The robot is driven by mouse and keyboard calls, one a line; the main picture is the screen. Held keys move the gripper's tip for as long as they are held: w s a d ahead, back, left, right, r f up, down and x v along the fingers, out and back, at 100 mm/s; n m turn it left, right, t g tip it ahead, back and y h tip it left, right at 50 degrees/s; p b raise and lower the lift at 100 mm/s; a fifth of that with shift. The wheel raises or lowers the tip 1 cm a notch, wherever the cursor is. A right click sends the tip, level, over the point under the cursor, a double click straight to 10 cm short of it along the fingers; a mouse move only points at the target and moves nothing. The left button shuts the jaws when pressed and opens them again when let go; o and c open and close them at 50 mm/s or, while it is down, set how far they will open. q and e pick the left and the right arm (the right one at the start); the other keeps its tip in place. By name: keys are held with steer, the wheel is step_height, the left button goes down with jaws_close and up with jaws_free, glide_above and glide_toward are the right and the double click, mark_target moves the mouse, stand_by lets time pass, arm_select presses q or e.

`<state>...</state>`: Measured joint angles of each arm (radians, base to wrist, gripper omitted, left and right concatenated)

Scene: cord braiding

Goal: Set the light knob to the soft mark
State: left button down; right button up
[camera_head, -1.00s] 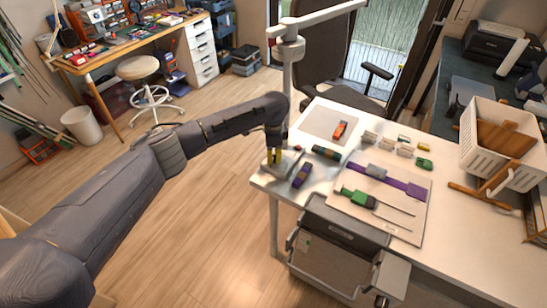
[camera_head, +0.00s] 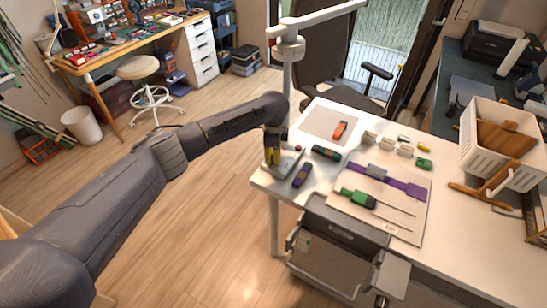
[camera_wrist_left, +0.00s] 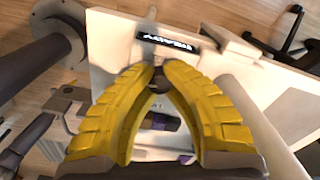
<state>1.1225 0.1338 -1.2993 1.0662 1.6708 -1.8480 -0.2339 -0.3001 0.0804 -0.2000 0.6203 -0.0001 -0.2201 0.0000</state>
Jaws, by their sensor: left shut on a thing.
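My left gripper (camera_head: 272,159) reaches down at the left corner of the white table, beside the lamp post. In the left wrist view its yellow fingers (camera_wrist_left: 159,72) come together at their tips on the small dark light knob (camera_wrist_left: 158,84), which shows only in part between them. The fingers hide most of the knob, and I cannot tell where it points. A black label with pale lettering (camera_wrist_left: 169,43) lies just beyond the fingertips. I cannot make out the soft mark. My right gripper is in neither view.
The white lamp post (camera_head: 288,80) rises close behind the gripper. A purple-and-dark tool (camera_head: 302,175) lies just right of it on the white table (camera_head: 470,215). A green-handled tool (camera_head: 358,197) lies on a pale board further right. A white basket (camera_head: 478,140) stands at the right.

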arm_select(q)
steer(key=c, duration=1.2)
jaws_free()
steer(key=shift+r, duration=3.8)
